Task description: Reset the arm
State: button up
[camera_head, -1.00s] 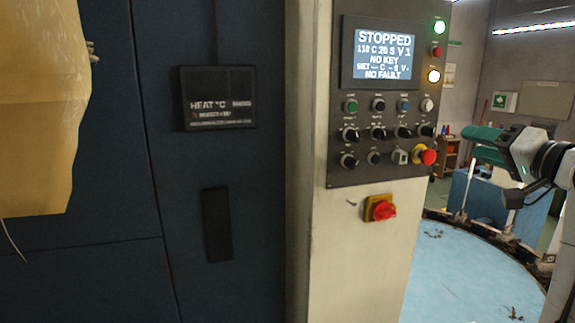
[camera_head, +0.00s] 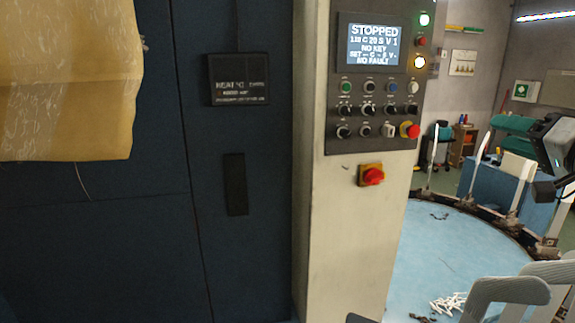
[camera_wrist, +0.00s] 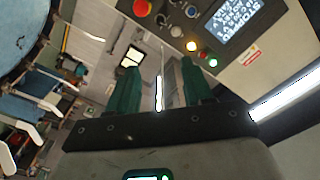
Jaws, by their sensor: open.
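My gripper (camera_head: 500,122) is at the right edge of the head view, held in free air beyond the control column, with part of my arm cut off by the frame. In the wrist view my gripper (camera_wrist: 160,62) shows two green fingers spread apart with nothing between them. The gap between the fingers looks toward a wall and a bright ceiling light. The gripper touches nothing that I can see.
A control panel (camera_head: 375,105) reading STOPPED stands on a pale column (camera_head: 345,240). A yellow sheet (camera_head: 65,90) hangs at left. A light blue round table (camera_head: 420,265) carries white pieces (camera_head: 447,303); grey forms (camera_head: 505,292) stand at its near rim.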

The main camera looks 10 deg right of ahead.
jog(key=s+a+f+n+g, duration=0.1)
jog(key=s+a+f+g, duration=0.2)
jog(key=f, duration=0.8)
jog(key=s+a+f+n+g, duration=0.15)
jog(key=a+f, duration=0.35)
jog(key=f, duration=0.7)
jog(key=s+a+f+g, duration=0.2)
jog(key=a+f+g, duration=0.15)
jog(key=f, duration=0.75)
jog(key=s+a+f+n+g, duration=0.1)
jog(key=s+a+f+g, duration=0.2)
jog(key=s+f, duration=0.6)
jog(key=s+a+f+n+g, duration=0.2)
jog(key=s+a+f, duration=0.3)
jog(key=s+f, duration=0.4)
jog(key=shift+s+a+f+g+b, duration=0.15)
jog(key=shift+s+a+g+b, duration=0.25)
jog(key=shift+g, duration=0.2)
jog(key=s+f+g, duration=0.1)
jog(key=s, duration=0.2)
jog(key=s+f+n+g, duration=0.1)
jog(key=s, duration=0.2)
jog(key=s+f+n, duration=0.1)
jog(key=s, duration=0.2)
jog(key=shift+s+a+f+g+h, duration=0.2)
jog(key=shift+s+a+g+h, duration=0.15)
jog(key=shift+g+h, duration=0.05)
jog(key=shift+c, duration=0.2)
